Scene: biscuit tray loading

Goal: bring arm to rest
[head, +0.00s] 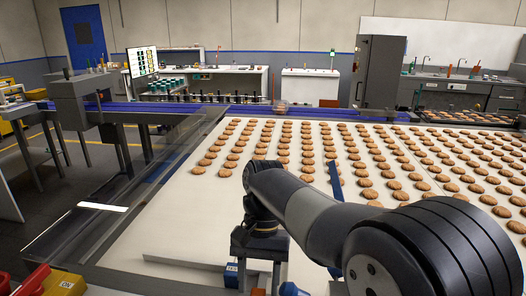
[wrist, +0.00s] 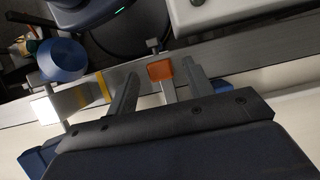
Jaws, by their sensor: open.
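My gripper (head: 257,277) hangs below my dark arm near the front edge of the pale biscuit surface in the head view, with its fingers pointing down. In the wrist view its two grey fingers (wrist: 160,70) stand apart with nothing held between them. Rows of round brown biscuits (head: 285,152) cover the pale surface (head: 190,215) beyond the arm. My arm hides some of the biscuits and part of the front edge.
An orange block (wrist: 160,71) shows beyond the fingers in the wrist view; its distance is unclear. A blue-topped conveyor (head: 150,107) runs along the back left. A dark cabinet (head: 378,70) stands behind. The pale surface left of my gripper is bare.

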